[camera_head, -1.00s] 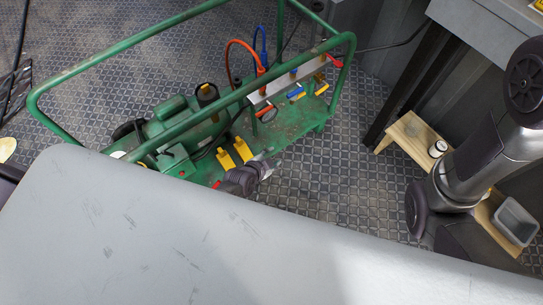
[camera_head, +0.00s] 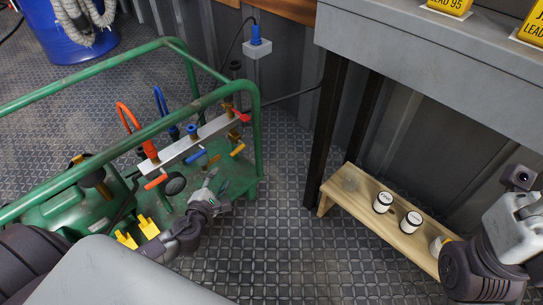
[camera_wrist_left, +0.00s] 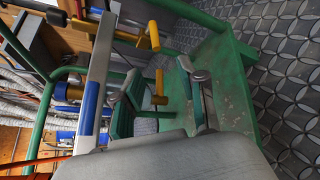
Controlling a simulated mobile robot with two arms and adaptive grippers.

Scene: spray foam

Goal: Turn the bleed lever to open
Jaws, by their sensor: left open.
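A grey manifold bar (camera_head: 190,143) on the green-framed machine carries several small coloured levers. An orange lever (camera_head: 155,182), a blue lever (camera_head: 194,160) and a yellow lever (camera_head: 238,150) hang along its near side, and a red handle (camera_head: 240,116) is at its right end. I cannot tell which is the bleed lever. My left gripper (camera_head: 215,185) is open and empty, below and in front of the bar, apart from the levers. In the left wrist view, yellow levers (camera_wrist_left: 154,36) and a blue lever (camera_wrist_left: 88,108) show near the open fingers (camera_wrist_left: 161,72).
The machine's green tube rail (camera_head: 130,126) runs above and around the bar. A wooden bench (camera_head: 350,187) with white cups (camera_head: 383,202) stands right, beneath a grey table (camera_head: 420,50). A blue drum (camera_head: 65,35) is at the back left. Patterned floor between machine and bench is clear.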

